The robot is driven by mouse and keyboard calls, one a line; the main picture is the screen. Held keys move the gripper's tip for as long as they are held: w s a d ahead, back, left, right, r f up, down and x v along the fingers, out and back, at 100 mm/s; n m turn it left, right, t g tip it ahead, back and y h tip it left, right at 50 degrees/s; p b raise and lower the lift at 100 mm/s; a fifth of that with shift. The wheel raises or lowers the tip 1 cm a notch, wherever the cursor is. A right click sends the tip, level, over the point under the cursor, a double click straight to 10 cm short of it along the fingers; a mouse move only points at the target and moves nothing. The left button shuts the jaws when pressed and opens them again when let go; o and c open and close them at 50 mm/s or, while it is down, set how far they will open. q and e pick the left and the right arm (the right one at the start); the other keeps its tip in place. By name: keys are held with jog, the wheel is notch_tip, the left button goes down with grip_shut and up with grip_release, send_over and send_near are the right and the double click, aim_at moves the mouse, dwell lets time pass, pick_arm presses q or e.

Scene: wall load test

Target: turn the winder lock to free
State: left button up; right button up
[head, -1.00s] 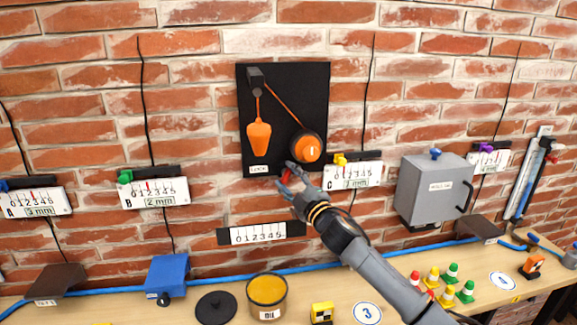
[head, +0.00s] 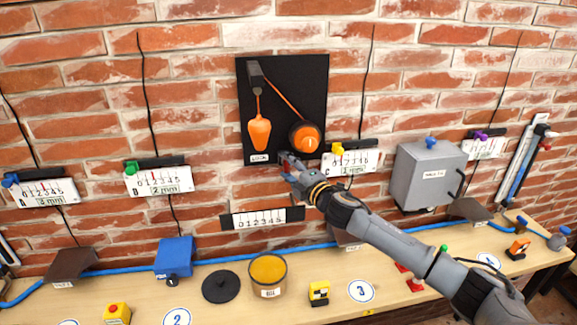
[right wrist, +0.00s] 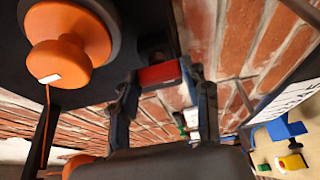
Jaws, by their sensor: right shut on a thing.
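The winder (head: 306,138) is a round orange knob with a white mark, on a black board (head: 285,85). It is large at the upper left of the right wrist view (right wrist: 65,48). The red winder lock (right wrist: 160,74) sits at the board's lower edge, right of a small white label (head: 259,157). My right gripper (head: 286,164) reaches up to it from the lower right. In the right wrist view its fingers (right wrist: 165,84) are shut on the lock, one on each side. Whether the lock is turned cannot be read. My left gripper is not in view.
An orange weight (head: 259,133) hangs on a cord left of the winder. A white scale (head: 350,160) is close right of my gripper, another scale (head: 261,219) below. A grey box (head: 429,175) juts from the wall. An open tin (head: 268,275) stands on the bench.

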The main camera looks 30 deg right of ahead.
jog(key=shift+f, duration=0.1)
jog(key=o, duration=1.2)
jog(key=shift+c, duration=0.2)
jog(key=shift+s, duration=0.2)
jog(key=s+d, duration=0.1)
jog(key=s, duration=1)
jog(key=shift+s+d, duration=0.15)
jog(key=shift+s, duration=0.15)
